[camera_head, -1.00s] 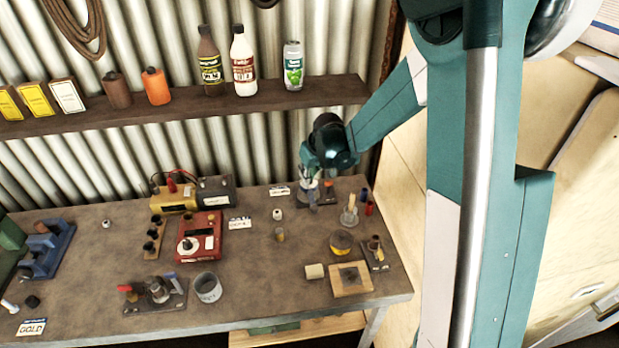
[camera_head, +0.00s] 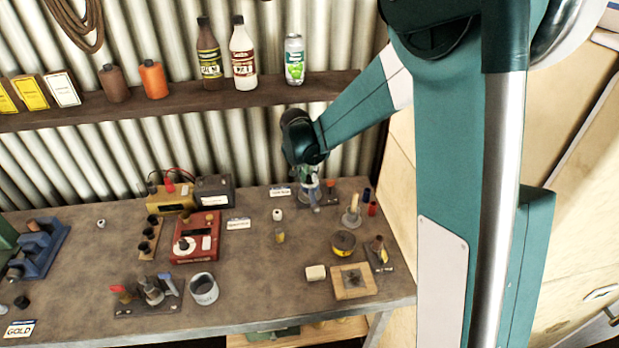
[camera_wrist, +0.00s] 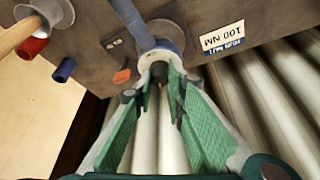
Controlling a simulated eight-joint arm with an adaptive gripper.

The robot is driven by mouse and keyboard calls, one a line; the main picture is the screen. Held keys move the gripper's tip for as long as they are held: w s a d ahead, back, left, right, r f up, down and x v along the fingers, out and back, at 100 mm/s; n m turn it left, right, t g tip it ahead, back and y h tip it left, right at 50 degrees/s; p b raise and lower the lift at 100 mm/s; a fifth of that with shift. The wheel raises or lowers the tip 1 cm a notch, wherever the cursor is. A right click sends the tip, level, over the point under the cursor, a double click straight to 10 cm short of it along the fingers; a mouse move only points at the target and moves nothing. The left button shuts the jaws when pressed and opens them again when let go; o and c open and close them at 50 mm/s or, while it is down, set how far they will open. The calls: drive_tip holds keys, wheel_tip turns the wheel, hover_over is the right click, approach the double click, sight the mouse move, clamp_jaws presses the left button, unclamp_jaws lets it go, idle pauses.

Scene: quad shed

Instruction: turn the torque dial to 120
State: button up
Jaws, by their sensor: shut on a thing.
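My gripper (camera_wrist: 160,66) points down at the far right of the bench, by the corrugated wall. It also shows in the head view (camera_head: 311,188). Its green-padded fingers close at their tips on the torque dial, a small grey-blue round part (camera_wrist: 163,46) with a grey bar (camera_wrist: 133,22) running from it. The dial sits over a dark base plate (camera_wrist: 120,52). The fingertips hide part of it, and no scale or pointer can be read.
An orange piece (camera_wrist: 122,76) lies close to the fingers. A blue cylinder (camera_wrist: 64,69), a red cylinder (camera_wrist: 32,47) and a wooden-handled tool (camera_wrist: 18,35) stand nearby. The corrugated wall (camera_head: 250,150) is close behind, with a shelf (camera_head: 190,103) above. A red box (camera_head: 194,238) stands further left.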

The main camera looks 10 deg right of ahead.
drive_tip(key=shift+m+h+b, duration=0.3)
drive_tip(key=shift+m, duration=0.8)
drive_tip(key=shift+g, duration=0.3)
drive_tip(key=o, duration=0.9)
drive_tip(key=shift+n, duration=0.3)
